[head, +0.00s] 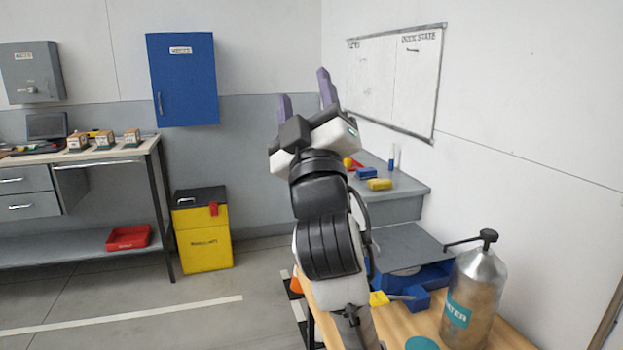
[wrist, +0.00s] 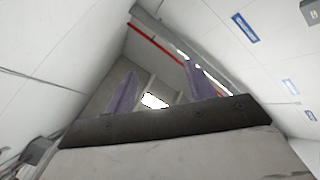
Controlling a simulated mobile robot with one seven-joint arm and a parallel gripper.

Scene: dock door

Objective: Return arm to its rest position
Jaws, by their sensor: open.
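My gripper (head: 304,97) is in the middle of the head view, raised with its two purple fingers pointing up. The fingers stand apart with nothing between them. My arm rises from the lower middle of the head view, above the near wooden table. In the wrist view my gripper (wrist: 155,85) points toward the ceiling, and only ceiling, a bright light and a red pipe show past the fingers.
A metal water dispenser (head: 474,295) stands on the wooden table (head: 397,325), right of my arm. A grey bench (head: 412,190) with small items is behind. A yellow bin (head: 203,240), a workbench (head: 90,157) and a blue cabinet (head: 183,80) are left. The floor at left is clear.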

